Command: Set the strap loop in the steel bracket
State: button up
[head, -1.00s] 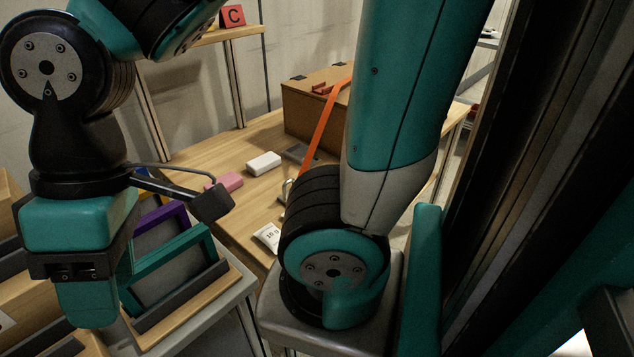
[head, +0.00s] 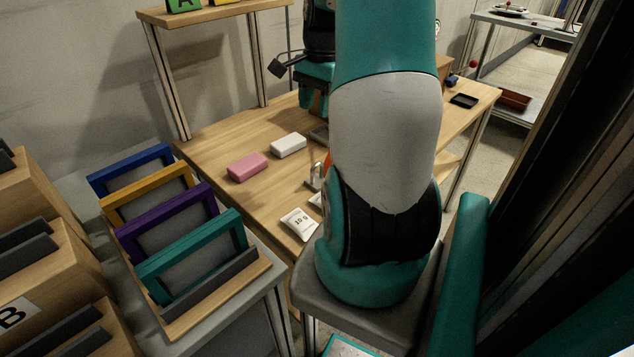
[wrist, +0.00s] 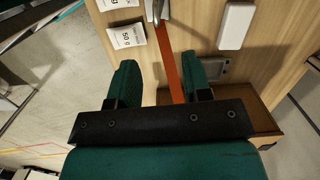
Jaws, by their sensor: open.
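The orange strap (wrist: 171,62) runs between the spread fingers of my open gripper (wrist: 158,62) in the wrist view. Its far end is close to the steel bracket (wrist: 156,10) at the top edge; I cannot tell whether the loop is around it. In the head view a short piece of strap (head: 327,160) shows beside the bracket (head: 315,176), mostly hidden by my arm. My gripper (head: 318,104) is over the table behind the bracket in that view, partly covered by my arm. No grip on the strap is visible.
A pink block (head: 248,166), a white block (head: 288,145) and a 10 g packet (head: 299,223) lie on the wooden table (head: 215,143). A 50 g packet (wrist: 127,36) lies near the bracket. A rack of coloured frames (head: 215,305) stands at the left.

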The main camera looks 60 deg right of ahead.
aim_at(317, 163)
jog(key=shift+m, duration=0.5)
jog(key=f, duration=1.1)
jog(key=shift+s+f+b, duration=0.35)
jog(key=shift+s+b, duration=0.05)
jog(key=shift+w+a+f, duration=0.1)
jog(key=shift+a+f, duration=0.05)
jog(key=shift+f, duration=0.85)
jog(key=shift+a+f, duration=0.2)
jog(key=shift+f, duration=0.75)
jog(key=shift+w+a+f, duration=0.1)
jog(key=shift+a+f, duration=0.05)
jog(key=shift+f, duration=0.85)
grip_shut()
